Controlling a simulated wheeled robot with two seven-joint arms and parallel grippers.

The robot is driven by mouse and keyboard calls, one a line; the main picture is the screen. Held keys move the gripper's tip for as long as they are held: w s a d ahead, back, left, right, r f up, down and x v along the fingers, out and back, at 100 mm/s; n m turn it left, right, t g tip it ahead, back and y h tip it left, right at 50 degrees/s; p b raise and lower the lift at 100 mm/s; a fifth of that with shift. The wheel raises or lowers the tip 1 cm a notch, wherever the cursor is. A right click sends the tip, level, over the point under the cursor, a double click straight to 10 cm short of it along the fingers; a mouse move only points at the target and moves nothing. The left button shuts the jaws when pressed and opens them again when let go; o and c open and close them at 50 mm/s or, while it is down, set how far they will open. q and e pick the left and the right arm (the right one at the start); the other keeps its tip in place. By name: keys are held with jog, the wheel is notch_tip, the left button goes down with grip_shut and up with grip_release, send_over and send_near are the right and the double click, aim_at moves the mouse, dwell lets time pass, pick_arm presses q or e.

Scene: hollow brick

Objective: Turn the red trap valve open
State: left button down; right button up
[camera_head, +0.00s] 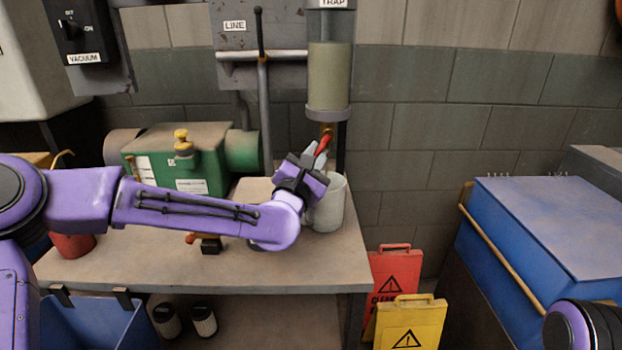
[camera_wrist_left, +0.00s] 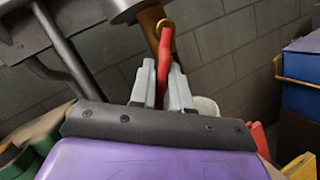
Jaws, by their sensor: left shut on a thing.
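The red trap valve handle (camera_head: 325,141) sits on a brass fitting just below the cylindrical trap (camera_head: 328,80), under the TRAP label. My left gripper (camera_head: 319,154) is at the handle, with its fingers shut on it. In the left wrist view the red handle (camera_wrist_left: 164,62) stands between the two grey fingers (camera_wrist_left: 163,88), and the brass fitting (camera_wrist_left: 150,20) shows above it. A white-grey bucket (camera_head: 330,205) stands on the bench below the trap, partly hidden by my gripper. My right gripper is out of view; only part of my right arm shows at the lower right corner.
A green pump (camera_head: 190,160) stands on the bench (camera_head: 300,270) to the left, beside a red pot (camera_head: 72,245). A small orange-handled valve (camera_head: 207,242) lies on the bench. Red (camera_head: 392,275) and yellow (camera_head: 410,322) warning signs stand on the floor near a blue chest (camera_head: 540,235).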

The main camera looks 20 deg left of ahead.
pick_arm(q)
jog(key=n+y+b, duration=0.1)
jog(key=n+b, duration=0.1)
jog(key=b, duration=0.1)
jog(key=d+f+n+t+y+b, duration=0.1)
jog(key=n+b, duration=0.1)
jog(key=b, duration=0.1)
jog(key=d+n+y+b, duration=0.1)
jog(key=n+b, duration=0.2)
jog(key=b, duration=0.1)
jog(key=shift+w+d+f+t, duration=0.1)
jog(key=shift+w+f+t, duration=0.2)
jog(key=shift+w+f, duration=0.05)
jog(key=shift+w+d+r+n+y+b, duration=0.1)
jog(key=shift+d+n+y+b, duration=0.15)
jog(key=shift+n+b, duration=0.3)
jog(key=shift+d+r+n+y+b, duration=0.1)
jog(key=shift+n+y+b, duration=0.25)
jog(key=shift+n, duration=0.3)
jog(key=shift+r, duration=0.1)
jog(key=c, duration=1.2)
grip_release()
jog(key=shift+o, duration=0.2)
jog(key=b+v, duration=0.1)
jog(key=v, duration=0.9)
jog(key=shift+f, duration=0.2)
